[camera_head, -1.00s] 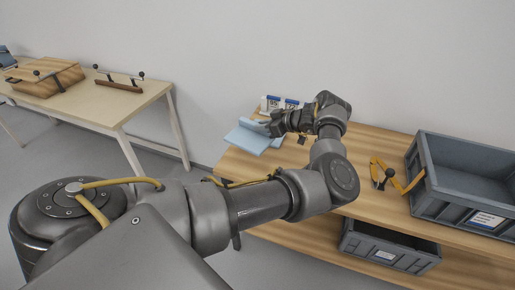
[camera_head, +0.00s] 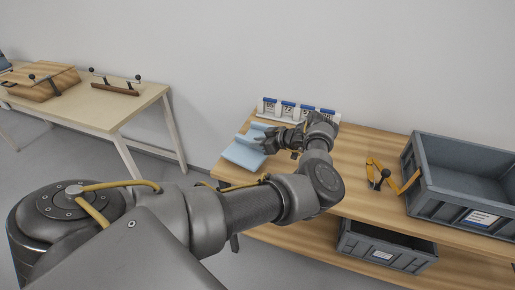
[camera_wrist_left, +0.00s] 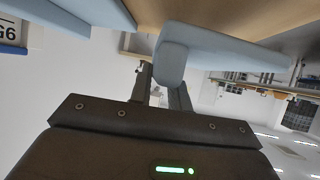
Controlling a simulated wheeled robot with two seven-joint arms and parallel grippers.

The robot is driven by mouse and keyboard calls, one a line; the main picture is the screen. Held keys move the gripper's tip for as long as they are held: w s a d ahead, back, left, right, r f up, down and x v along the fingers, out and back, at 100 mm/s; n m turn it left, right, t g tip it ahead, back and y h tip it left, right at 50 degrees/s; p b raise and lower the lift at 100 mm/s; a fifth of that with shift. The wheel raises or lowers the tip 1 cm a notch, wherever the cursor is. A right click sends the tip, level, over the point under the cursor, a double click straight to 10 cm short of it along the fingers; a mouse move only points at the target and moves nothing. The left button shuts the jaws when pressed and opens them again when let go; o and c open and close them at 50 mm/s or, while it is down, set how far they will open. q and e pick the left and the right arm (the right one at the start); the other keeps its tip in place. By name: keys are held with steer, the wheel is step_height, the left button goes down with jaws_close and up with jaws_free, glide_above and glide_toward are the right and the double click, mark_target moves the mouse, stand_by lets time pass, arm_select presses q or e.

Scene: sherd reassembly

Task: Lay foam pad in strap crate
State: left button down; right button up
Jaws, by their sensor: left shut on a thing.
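A light blue foam pad (camera_head: 243,155) shows at the left end of the wooden table in the head view. My left gripper (camera_head: 264,140) is at its right side. In the left wrist view the gripper (camera_wrist_left: 163,88) is shut on a blue pad (camera_wrist_left: 205,46), gripped near one end. More light blue foam (camera_wrist_left: 92,10) shows apart from it at the top left. A grey crate (camera_head: 408,182) stands at the right end of the table. Its label is too small to read, so I cannot tell if it is the strap crate. My right gripper is not in view.
A white rack with blue-topped cards (camera_head: 288,106) stands along the wall behind the gripper. An orange-yellow strap-like item with a dark knob (camera_head: 376,172) lies left of the crate. Another grey bin (camera_head: 385,254) sits on the lower shelf.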

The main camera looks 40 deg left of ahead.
mark_target(258, 149)
arm_select(q)
step_height(258, 149, down, 3)
steer(key=shift+a+f, duration=0.1)
steer(key=shift+f, duration=0.05)
steer(key=shift+f+b, duration=0.35)
steer(key=c, duration=1.3)
jaws_free()
steer(key=shift+r, duration=0.1)
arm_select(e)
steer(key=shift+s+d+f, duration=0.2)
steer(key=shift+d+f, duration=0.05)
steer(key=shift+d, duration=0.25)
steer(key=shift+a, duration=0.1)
